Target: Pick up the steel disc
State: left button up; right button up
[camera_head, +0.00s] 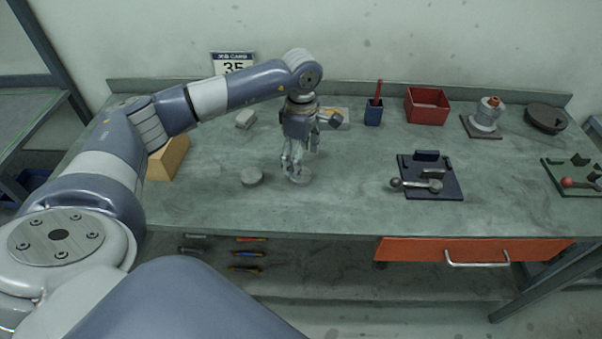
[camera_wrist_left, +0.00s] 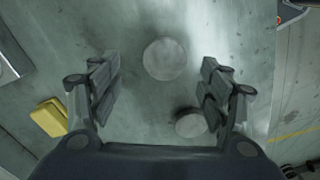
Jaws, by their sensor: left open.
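My left gripper (camera_head: 297,164) is open, points down and is empty above the workbench. A pale grey round disc (camera_head: 300,179) lies flat almost directly below its fingers. In the left wrist view this disc (camera_wrist_left: 165,59) shows ahead of and between the open fingers (camera_wrist_left: 160,85), apart from them. A second, thicker grey round piece (camera_head: 252,176) lies just to the left on the bench; it also shows in the wrist view (camera_wrist_left: 190,123), close to the right-hand finger in the picture. I cannot tell for sure which one is steel. My right gripper is out of view.
A tan block (camera_head: 170,158) and a small grey block (camera_head: 245,118) lie left and behind.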

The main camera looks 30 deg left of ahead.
aim_at(307, 174)
pick_arm(q)
jog(key=f, duration=0.1)
jog(key=f+p, duration=0.1)
jog(key=f, duration=0.1)
jog(key=shift+s+d+f+p, duration=0.1)
jog(key=shift+s+f+p, duration=0.15)
jog(key=shift+s+p, duration=0.1)
jog(key=shift+f, duration=0.5)
jog(key=shift+w, duration=0.1)
jog(key=c, duration=1.4)
jog(key=shift+c, duration=0.2)
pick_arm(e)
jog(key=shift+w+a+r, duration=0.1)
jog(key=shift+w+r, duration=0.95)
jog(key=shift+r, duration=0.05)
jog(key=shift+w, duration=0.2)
